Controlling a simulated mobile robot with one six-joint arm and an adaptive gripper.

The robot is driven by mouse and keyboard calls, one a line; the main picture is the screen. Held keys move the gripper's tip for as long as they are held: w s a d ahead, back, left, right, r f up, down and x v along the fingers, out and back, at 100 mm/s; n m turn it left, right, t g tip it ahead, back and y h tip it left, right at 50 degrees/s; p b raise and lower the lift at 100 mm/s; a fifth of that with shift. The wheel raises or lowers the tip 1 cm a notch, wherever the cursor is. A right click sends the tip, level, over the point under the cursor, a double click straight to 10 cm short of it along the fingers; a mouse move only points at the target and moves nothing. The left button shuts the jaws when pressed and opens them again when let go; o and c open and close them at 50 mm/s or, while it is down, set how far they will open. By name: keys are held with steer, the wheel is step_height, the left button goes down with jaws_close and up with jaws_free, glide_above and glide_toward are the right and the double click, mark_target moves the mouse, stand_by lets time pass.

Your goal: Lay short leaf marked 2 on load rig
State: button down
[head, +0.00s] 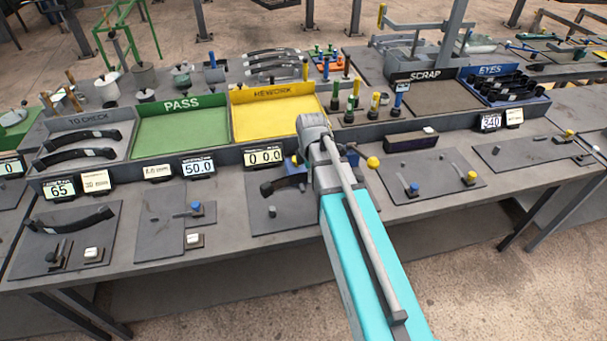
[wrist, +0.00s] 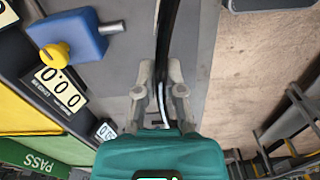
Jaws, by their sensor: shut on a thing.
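My gripper (wrist: 160,92) is shut on a dark curved leaf (wrist: 168,35) in the wrist view. The leaf runs from between the fingers up to the top edge; a pale streak shows on it near the fingers, but no number is readable. In the head view one dark end of the leaf (head: 284,184) shows left of my wrist, over a grey plate; my arm hides the fingers. This station, seemingly the load rig, has a grey plate (head: 268,222), a blue block with a yellow knob (wrist: 75,38), and a 0 0.0 display (head: 264,157). Contact between leaf and plate cannot be told.
Two dark leaves lie in the TO CHECK tray (head: 118,128). Another lies at the 65 display's station (head: 75,200). The green PASS tray (head: 180,130) and yellow REWORK tray (head: 275,112) stand behind. A station with blue and yellow knobs (head: 430,178) is at right.

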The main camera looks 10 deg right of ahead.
steer(key=n+b, duration=0.1)
steer(key=b, duration=0.3)
glide_above(304, 199)
steer(key=w, duration=0.1)
step_height(304, 199, down, 5)
steer(key=shift+a+r, duration=0.1)
steer(key=shift+r, duration=0.1)
steer(key=shift+f, duration=0.1)
steer(key=shift+f+b, duration=4.05)
steer(key=shift+b, duration=0.15)
steer(key=shift+s, duration=0.55)
steer(key=shift+f, duration=0.25)
steer(key=c, duration=0.7)
jaws_free()
